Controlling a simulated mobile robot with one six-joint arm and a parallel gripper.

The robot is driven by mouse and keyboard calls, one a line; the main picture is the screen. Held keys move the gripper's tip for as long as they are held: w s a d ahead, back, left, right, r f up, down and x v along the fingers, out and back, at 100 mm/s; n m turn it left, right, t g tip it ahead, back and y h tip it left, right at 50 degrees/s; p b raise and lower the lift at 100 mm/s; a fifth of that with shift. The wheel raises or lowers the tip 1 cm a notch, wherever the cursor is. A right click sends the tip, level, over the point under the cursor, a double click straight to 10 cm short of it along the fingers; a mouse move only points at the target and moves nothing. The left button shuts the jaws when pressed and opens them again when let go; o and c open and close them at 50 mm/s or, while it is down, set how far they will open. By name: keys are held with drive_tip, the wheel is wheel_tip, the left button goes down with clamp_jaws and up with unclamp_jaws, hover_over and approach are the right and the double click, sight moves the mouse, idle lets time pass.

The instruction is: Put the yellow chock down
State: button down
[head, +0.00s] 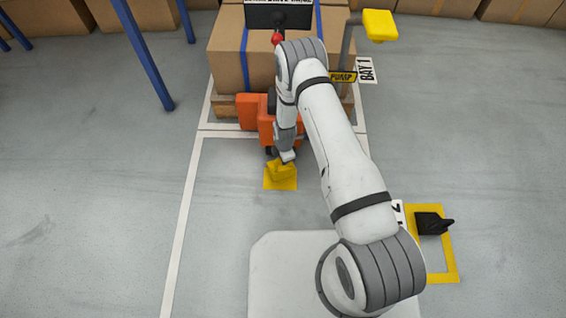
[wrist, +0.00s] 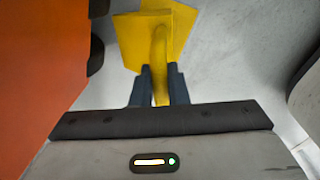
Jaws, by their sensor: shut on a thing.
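The yellow chock (head: 280,168) is at the end of my arm in the head view, over a flat yellow square (head: 281,184) on the floor. In the wrist view my gripper (wrist: 159,84) is shut on the upright grip of the chock (wrist: 159,48). The chock's body lies beyond the fingers, with part of the yellow square (wrist: 186,28) showing behind it. I cannot tell whether the chock touches the floor. My gripper (head: 286,159) partly blends with the chock in the head view.
An orange carrier (head: 247,113) stands close behind and left of the chock; its orange side (wrist: 45,50) fills the wrist view's left. Boxes (head: 228,68) on a pallet are behind. A black object (head: 431,222) lies in a yellow-outlined square (head: 447,277) at right. Floor at left is clear.

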sight(278, 172)
drive_tip(key=f+b, duration=0.2)
drive_tip(key=f, duration=0.2)
drive_tip(key=shift+w+f, duration=0.1)
drive_tip(key=shift+w, duration=0.3)
drive_tip(key=c, duration=1.9)
unclamp_jaws()
drive_tip(key=shift+f, duration=0.1)
drive_tip(key=o, duration=0.5)
